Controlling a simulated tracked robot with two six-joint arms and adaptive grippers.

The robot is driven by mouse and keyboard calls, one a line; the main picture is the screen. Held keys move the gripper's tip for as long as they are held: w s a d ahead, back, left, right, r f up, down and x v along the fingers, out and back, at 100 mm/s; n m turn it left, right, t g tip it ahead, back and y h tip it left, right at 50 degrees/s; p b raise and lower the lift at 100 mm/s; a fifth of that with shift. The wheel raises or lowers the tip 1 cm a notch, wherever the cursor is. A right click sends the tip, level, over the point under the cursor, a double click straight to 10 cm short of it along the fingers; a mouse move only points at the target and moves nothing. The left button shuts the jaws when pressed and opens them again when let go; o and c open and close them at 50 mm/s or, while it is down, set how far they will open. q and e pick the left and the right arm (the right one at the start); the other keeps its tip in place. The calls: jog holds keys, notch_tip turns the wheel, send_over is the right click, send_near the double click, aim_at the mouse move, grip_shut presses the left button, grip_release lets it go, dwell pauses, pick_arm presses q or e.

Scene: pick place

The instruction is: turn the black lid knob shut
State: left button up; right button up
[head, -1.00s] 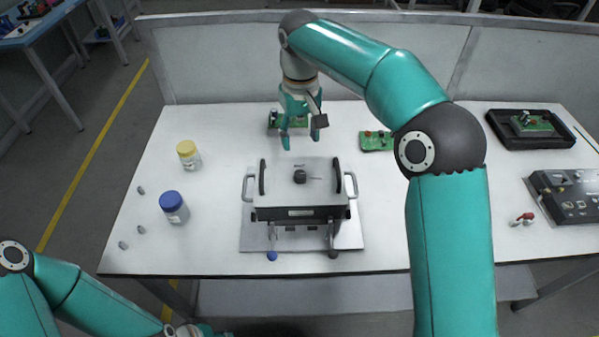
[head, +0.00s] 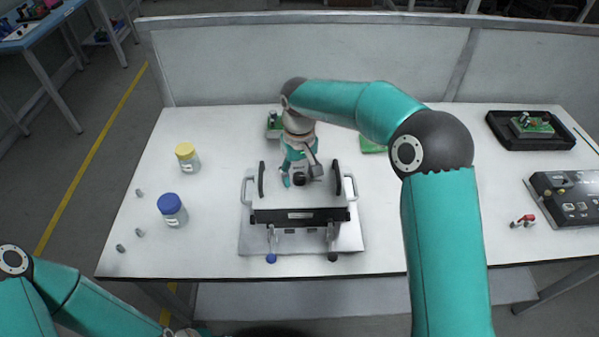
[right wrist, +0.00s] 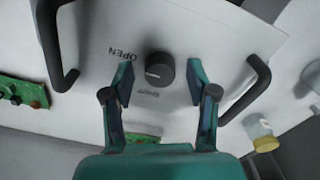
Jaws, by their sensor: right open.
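The black lid knob (head: 299,180) stands on the light grey lid (head: 320,193) of the box fixture in the middle of the table. In the right wrist view the knob (right wrist: 159,70) shows a pale pointer line, with the word OPEN and a second, blurred label on the lid beside it. My right gripper (head: 300,178) is open and low over the lid. In the right wrist view its fingertips (right wrist: 158,85) lie to either side of the knob, with gaps on both sides. My left gripper is not clearly in view; only part of my left arm shows at lower left.
Black handles (right wrist: 245,88) rise at the lid's sides. A yellow-capped jar (head: 187,158) and a blue-capped jar (head: 172,209) stand to the left. Green circuit boards (head: 373,144) lie behind the box. A black tray (head: 503,138) and a dark control box (head: 567,197) are at right.

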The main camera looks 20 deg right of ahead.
grip_shut()
jog(key=shift+n, duration=0.3)
jog(key=n+p, duration=0.1)
jog(key=n, duration=0.2)
jog(key=shift+r, duration=0.1)
jog(key=n+p, duration=0.1)
jog(key=n, duration=0.3)
jog(key=shift+n+p, duration=0.3)
jog(key=shift+n, duration=0.1)
jog(key=n+p, duration=0.1)
jog(key=n, duration=0.3)
jog(key=shift+n, duration=0.3)
jog(key=n+p, duration=0.1)
jog(key=n, duration=0.3)
jog(key=shift+n, duration=0.4)
